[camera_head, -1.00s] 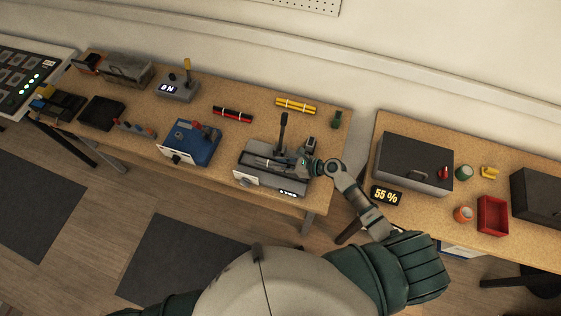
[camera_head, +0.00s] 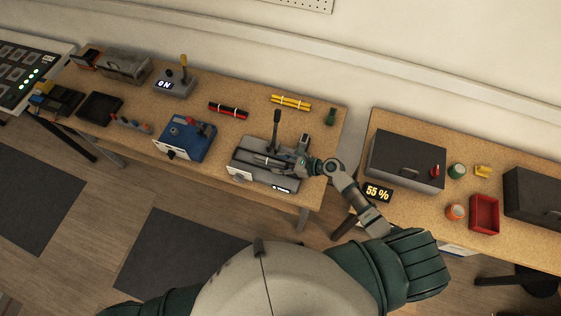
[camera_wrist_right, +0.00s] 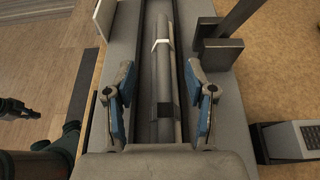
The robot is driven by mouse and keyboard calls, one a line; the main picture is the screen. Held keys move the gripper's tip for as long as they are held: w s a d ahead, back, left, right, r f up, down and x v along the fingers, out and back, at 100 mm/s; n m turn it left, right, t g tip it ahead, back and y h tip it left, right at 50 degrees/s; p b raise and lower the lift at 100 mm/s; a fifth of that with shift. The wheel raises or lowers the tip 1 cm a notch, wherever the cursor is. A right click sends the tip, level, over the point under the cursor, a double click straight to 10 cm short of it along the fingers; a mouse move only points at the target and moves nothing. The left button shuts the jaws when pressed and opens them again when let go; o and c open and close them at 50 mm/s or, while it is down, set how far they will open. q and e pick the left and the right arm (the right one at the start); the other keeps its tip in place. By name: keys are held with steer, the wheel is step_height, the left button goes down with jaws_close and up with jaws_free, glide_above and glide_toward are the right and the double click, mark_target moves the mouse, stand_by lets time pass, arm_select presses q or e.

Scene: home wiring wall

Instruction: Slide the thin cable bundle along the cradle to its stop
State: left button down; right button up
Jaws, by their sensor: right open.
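The grey cradle (camera_head: 272,181) stands near the front edge of the left table. The thin cable bundle (camera_wrist_right: 161,75) lies lengthwise in the cradle's channel, with a white tie and a dark band around it. My right gripper (camera_wrist_right: 160,90) is open over the cradle, with one blue-padded finger on each side of the bundle. Gaps show between the fingers and the bundle. In the head view my right gripper (camera_head: 300,165) covers the cradle's right part. I cannot make out the stop. A dark part at the left edge of the wrist view looks like my left gripper (camera_wrist_right: 18,108); its jaws are unclear.
A dark upright lever (camera_head: 276,130) rises behind the cradle. A blue device (camera_head: 187,140) stands to its left. Red (camera_head: 228,110) and yellow (camera_head: 291,102) bundles lie behind. A second table with a grey box (camera_head: 405,162) and a 55 % display (camera_head: 378,192) is at right.

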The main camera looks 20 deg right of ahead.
steer(key=shift+s+d+f, duration=0.1)
steer(key=shift+d+f, duration=0.05)
steer(key=shift+f, duration=0.1)
steer(key=v, duration=1.1)
steer(key=shift+d+r, duration=0.25)
steer(key=shift+r, duration=0.15)
steer(key=shift+s, duration=0.1)
